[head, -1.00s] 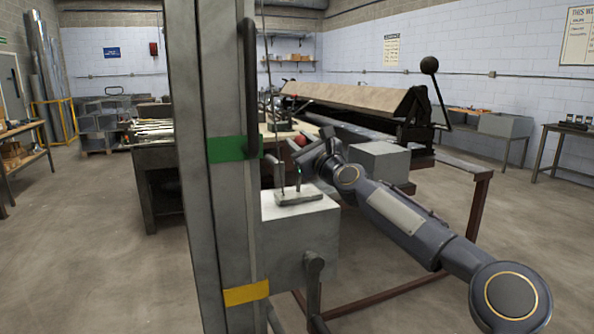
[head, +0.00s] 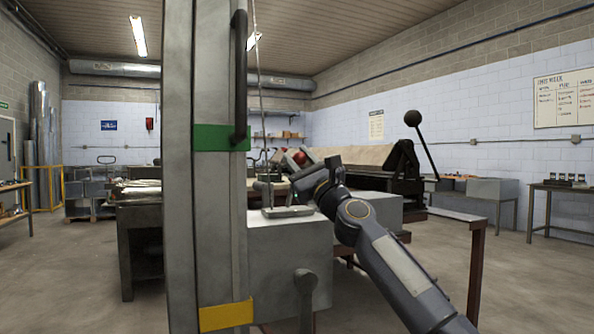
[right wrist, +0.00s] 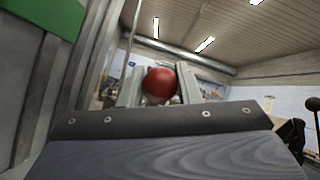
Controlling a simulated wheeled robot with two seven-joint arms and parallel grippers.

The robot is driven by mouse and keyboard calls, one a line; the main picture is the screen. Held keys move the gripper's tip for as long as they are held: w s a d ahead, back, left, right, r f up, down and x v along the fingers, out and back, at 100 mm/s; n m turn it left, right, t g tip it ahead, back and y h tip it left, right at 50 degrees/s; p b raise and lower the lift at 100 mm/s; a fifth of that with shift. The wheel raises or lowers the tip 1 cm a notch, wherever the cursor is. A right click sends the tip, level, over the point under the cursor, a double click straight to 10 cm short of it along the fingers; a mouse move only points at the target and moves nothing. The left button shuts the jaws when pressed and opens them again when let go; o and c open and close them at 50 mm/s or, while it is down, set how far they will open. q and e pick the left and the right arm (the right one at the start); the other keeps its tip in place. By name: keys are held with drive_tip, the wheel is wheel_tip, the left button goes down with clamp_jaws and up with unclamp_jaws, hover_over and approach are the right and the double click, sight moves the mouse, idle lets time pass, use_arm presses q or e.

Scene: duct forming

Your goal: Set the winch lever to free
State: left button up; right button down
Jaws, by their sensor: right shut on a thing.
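The winch lever has a red ball knob (head: 300,157), seen above the winch's grey box (head: 290,255) beside the tall post. My right gripper (head: 302,168) is at the knob, with its arm coming in from the right. In the right wrist view the red knob (right wrist: 160,84) sits between the two fingers of the right gripper (right wrist: 160,88), which is shut on it. The lever's shaft is largely hidden by the gripper, so its setting cannot be read. My left gripper is not in view.
The tall grey post (head: 218,180) with a green band (head: 222,137) and a yellow band (head: 226,315) stands close on the left. A cable (head: 257,80) runs up beside it. A brake machine with a black ball handle (head: 412,118) stands behind. Floor at right is open.

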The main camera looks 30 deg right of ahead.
drive_tip(key=shift+a+f, duration=0.1)
drive_tip(key=shift+f, duration=0.05)
idle(0.3)
drive_tip(key=c, duration=1.1)
unclamp_jaws()
drive_tip(key=shift+s, duration=0.15)
drive_tip(key=shift+r, duration=0.45)
wheel_tip(320, 180, up, 3)
drive_tip(key=p, duration=0.2)
drive_tip(key=shift+p, duration=0.35)
drive_tip(key=s+a+r, duration=0.2)
drive_tip(key=s+r, duration=0.1)
drive_tip(key=s, duration=0.1)
drive_tip(key=s+a+r+p, duration=0.1)
drive_tip(key=s+a+r, duration=0.1)
drive_tip(key=s+r, duration=0.1)
drive_tip(key=s+a+r+p, duration=0.1)
drive_tip(key=s+a+r, duration=0.1)
drive_tip(key=s, duration=0.3)
drive_tip(key=shift+s+a+r, duration=0.1)
drive_tip(key=shift+a+r, duration=0.25)
drive_tip(key=shift+r, duration=0.25)
